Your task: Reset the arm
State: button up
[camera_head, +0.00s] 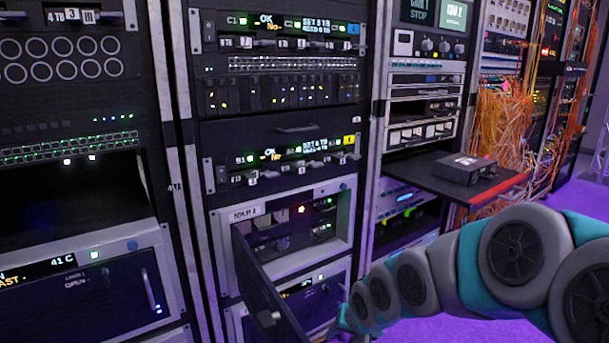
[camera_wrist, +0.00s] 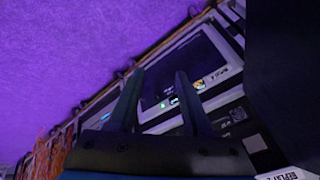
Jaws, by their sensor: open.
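My arm (camera_head: 450,270), teal and grey, reaches in from the right edge of the head view, low in front of the racks. Its far end is near the open dark door of a white-framed bay, and the gripper is mostly hidden there. In the wrist view my gripper (camera_wrist: 160,75) shows two dark fingers spread apart with nothing between them. Beyond the fingers is a white-framed rack unit (camera_wrist: 205,65), seen tilted. I cannot tell whether the fingers touch anything.
The dark door (camera_head: 262,285) hangs open from the white-framed bay (camera_head: 345,200), close to my arm's end. A shelf (camera_head: 425,178) with a small black box (camera_head: 465,167) juts out above the arm. Orange cables (camera_head: 500,125) hang at right. Purple floor (camera_head: 440,330) shows below.

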jog(key=s+d+r+g, duration=0.1)
jog(key=s+d+g, duration=0.1)
jog(key=s, duration=0.8)
jog(key=s+d+r+n+g+h+p, duration=0.1)
jog(key=s+d+r+g, duration=0.1)
jog(key=s, duration=0.7)
jog(key=s+d+r+n+g+h, duration=0.1)
jog(key=s+d+r+g, duration=0.1)
jog(key=s, duration=0.8)
jog(key=shift+s+d+g, duration=0.3)
jog(key=shift+d+g, duration=0.1)
jog(key=shift+d, duration=0.1)
